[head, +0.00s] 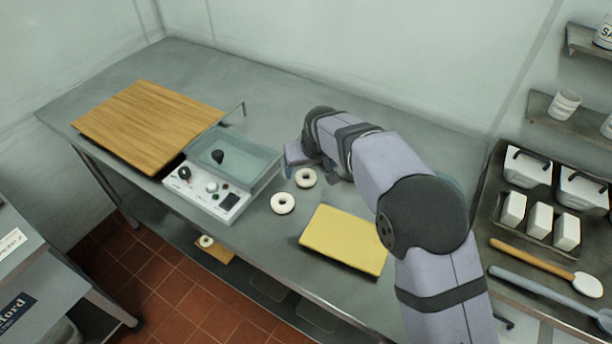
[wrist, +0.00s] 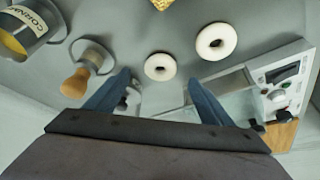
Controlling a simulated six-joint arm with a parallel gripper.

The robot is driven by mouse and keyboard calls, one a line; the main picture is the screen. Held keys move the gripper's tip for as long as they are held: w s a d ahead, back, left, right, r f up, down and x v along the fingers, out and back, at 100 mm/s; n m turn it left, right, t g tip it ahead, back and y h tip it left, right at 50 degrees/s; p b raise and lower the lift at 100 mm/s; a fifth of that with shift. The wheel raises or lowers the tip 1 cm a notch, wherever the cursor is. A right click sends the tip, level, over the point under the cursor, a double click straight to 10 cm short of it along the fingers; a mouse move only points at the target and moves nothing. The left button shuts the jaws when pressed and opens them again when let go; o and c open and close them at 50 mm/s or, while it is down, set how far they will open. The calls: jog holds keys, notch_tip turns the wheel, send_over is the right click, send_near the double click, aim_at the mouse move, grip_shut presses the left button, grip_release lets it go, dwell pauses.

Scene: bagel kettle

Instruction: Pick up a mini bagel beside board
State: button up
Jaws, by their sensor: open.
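Two white mini bagels lie on the steel table between the water bath and the yellow board (head: 345,240). One bagel (head: 305,178) is farther back, and the other bagel (head: 283,203) is nearer the table's front edge. In the wrist view a smaller-looking bagel (wrist: 160,67) lies near the middle, just past the fingertips, and a larger-looking bagel (wrist: 216,41) is up and to the right. My gripper (wrist: 158,80) is open with nothing between its blue fingers. In the head view my gripper (head: 298,153) is behind the bagels, partly hidden by my arm.
The water bath (head: 240,160) with its control panel (head: 208,196) stands left of the bagels, beside a wooden board (head: 150,122). In the wrist view a can (wrist: 30,28) and a wooden-ended tool (wrist: 78,82) stand left.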

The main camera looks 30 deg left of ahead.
aim_at(307, 173)
jog(key=shift+p+x, duration=1.35)
jog(key=shift+x, duration=1.15)
jog(key=shift+a, duration=0.1)
jog(key=c, duration=1.1)
